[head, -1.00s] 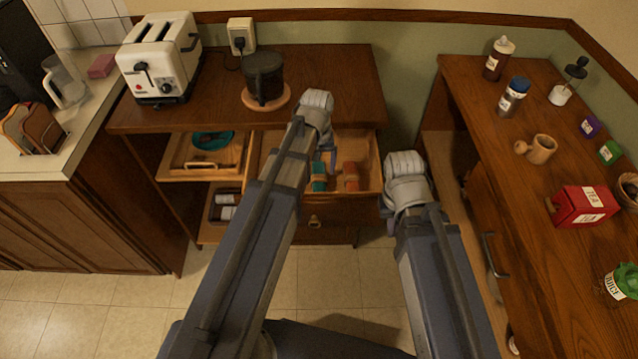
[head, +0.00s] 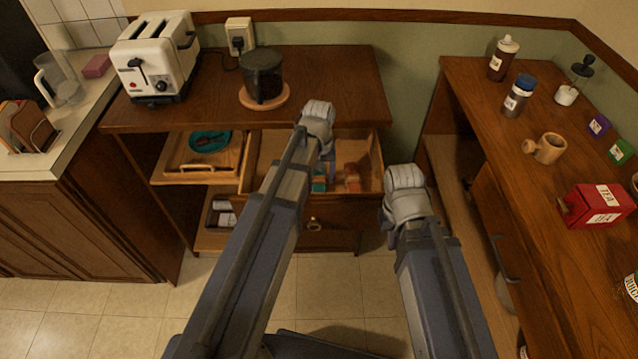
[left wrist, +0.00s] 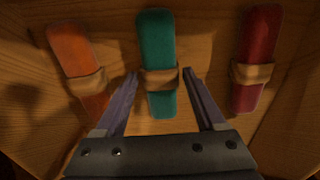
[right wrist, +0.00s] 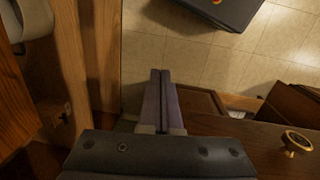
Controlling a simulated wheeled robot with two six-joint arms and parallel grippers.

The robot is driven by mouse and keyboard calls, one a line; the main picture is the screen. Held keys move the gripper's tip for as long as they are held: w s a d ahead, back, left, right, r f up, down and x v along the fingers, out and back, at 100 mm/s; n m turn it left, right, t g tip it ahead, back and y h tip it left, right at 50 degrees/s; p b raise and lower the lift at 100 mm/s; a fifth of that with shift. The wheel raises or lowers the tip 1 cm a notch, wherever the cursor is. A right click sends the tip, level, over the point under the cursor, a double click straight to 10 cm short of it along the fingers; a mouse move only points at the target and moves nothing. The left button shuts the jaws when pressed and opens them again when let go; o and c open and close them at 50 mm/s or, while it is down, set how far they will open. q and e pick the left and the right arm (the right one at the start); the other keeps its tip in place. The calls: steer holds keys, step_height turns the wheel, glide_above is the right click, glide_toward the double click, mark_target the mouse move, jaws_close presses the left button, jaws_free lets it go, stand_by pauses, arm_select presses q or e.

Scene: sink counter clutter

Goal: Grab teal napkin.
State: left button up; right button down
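The teal napkin (left wrist: 157,62) is rolled in a tan ring and lies in the open drawer (head: 252,165). An orange napkin (left wrist: 75,65) lies to its left and a red napkin (left wrist: 258,55) to its right in the left wrist view, each in a similar ring. My left gripper (left wrist: 161,72) is open above the drawer, its fingertips on either side of the teal napkin at ring height in the picture. I cannot tell whether they touch it. In the head view my left arm partly hides the napkins. My right gripper (right wrist: 160,74) is shut and empty beside the cabinet.
A toaster (head: 155,58) and a dark jar on a wooden coaster (head: 264,78) stand on the cabinet top above the drawer. A wooden tray with a teal bowl (head: 210,141) is left of the drawer. The right counter (head: 550,205) holds bottles, a mug and a red tea box.

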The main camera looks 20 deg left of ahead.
mark_target(319, 180)
arm_select(q)
jaws_close()
stand_by(0.3)
step_height(319, 180, up, 10)
steer(key=p, duration=1)
